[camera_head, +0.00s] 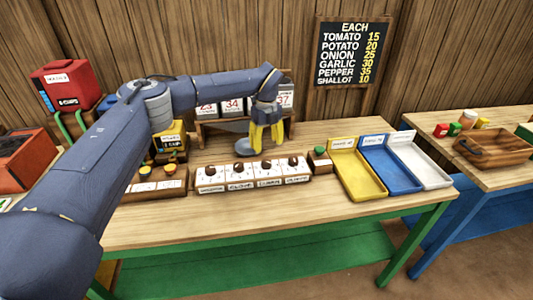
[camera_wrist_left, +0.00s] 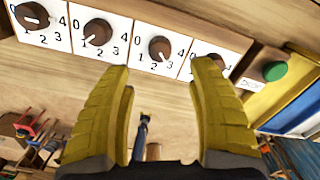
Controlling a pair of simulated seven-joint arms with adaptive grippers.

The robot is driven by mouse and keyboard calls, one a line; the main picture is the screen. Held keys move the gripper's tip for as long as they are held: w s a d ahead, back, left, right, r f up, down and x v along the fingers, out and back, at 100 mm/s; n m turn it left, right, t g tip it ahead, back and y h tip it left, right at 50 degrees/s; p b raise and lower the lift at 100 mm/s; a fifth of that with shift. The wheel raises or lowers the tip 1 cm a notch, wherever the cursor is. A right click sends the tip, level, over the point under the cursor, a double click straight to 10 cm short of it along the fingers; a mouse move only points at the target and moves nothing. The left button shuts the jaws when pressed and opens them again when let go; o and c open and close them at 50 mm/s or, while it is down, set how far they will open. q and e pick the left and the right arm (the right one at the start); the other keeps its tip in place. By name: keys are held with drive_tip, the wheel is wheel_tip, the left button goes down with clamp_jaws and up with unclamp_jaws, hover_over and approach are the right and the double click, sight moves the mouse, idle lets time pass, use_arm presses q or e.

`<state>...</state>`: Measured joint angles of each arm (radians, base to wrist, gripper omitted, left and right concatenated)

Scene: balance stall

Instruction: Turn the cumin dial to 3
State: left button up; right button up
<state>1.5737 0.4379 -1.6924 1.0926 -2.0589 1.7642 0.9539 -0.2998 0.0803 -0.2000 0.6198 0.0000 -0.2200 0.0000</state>
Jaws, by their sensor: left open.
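The dial panel (camera_head: 252,184) is a row of white plates with dark brown knobs on the table. The third plate's label looks like cumin, though the lettering is small. Its knob (camera_head: 266,165) also shows in the left wrist view (camera_wrist_left: 160,47), with 0 to 4 printed around it. My left gripper (camera_head: 265,139) has yellow fingers, open and empty, above and behind the panel.
A green button (camera_head: 320,151) on a brown box stands right of the panel. Yellow (camera_head: 346,168), blue (camera_head: 378,178) and white trays lie further right. The table front is clear.

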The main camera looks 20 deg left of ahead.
use_arm(q)
drive_tip(key=shift+r, duration=1.6)
